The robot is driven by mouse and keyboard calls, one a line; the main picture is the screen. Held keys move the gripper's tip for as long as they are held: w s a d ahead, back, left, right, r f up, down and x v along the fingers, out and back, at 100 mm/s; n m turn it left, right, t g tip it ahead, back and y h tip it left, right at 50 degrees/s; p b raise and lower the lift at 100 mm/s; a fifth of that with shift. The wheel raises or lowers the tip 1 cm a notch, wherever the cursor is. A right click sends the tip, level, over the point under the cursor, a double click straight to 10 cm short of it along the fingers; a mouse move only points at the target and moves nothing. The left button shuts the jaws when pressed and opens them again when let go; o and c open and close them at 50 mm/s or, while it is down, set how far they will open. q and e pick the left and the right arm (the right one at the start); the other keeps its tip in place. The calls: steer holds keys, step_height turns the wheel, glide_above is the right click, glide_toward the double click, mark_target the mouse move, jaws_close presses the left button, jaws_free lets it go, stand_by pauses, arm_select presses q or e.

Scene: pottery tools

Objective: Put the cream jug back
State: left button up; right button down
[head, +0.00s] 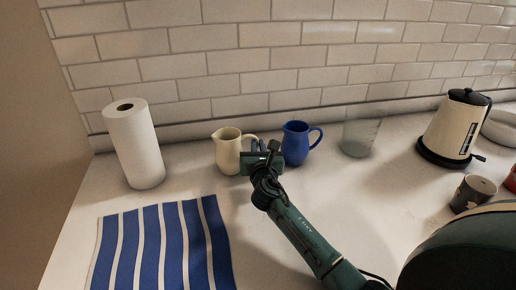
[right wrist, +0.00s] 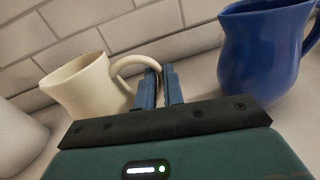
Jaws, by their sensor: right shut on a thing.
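The cream jug (head: 228,152) stands upright on the counter near the back wall, its spout to the left and its handle to the right. It also shows in the right wrist view (right wrist: 84,92). My right gripper (head: 257,147) is shut on the jug's handle; in the right wrist view its blue fingers (right wrist: 160,88) sit on either side of the handle's outer part. The jug's base is partly hidden in the right wrist view. My left gripper is not in view.
A blue jug (head: 296,145) stands close to the right of my gripper. A clear measuring cup (head: 360,135) is farther right, then a cream kettle (head: 455,127) and a dark mug (head: 473,193). A paper towel roll (head: 135,147) and striped cloth (head: 163,245) are left.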

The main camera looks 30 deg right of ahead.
steer(key=c, duration=1.9)
jaws_free()
steer(key=shift+f, duration=0.1)
steer(key=shift+c, duration=0.2)
steer(key=o, duration=0.4)
steer(key=shift+s+r, duration=0.2)
steer(key=p+v, duration=0.3)
steer(key=v, duration=0.8)
steer(key=shift+s+a+p, duration=0.15)
steer(key=shift+s+p, duration=0.15)
steer(key=shift+p, duration=0.05)
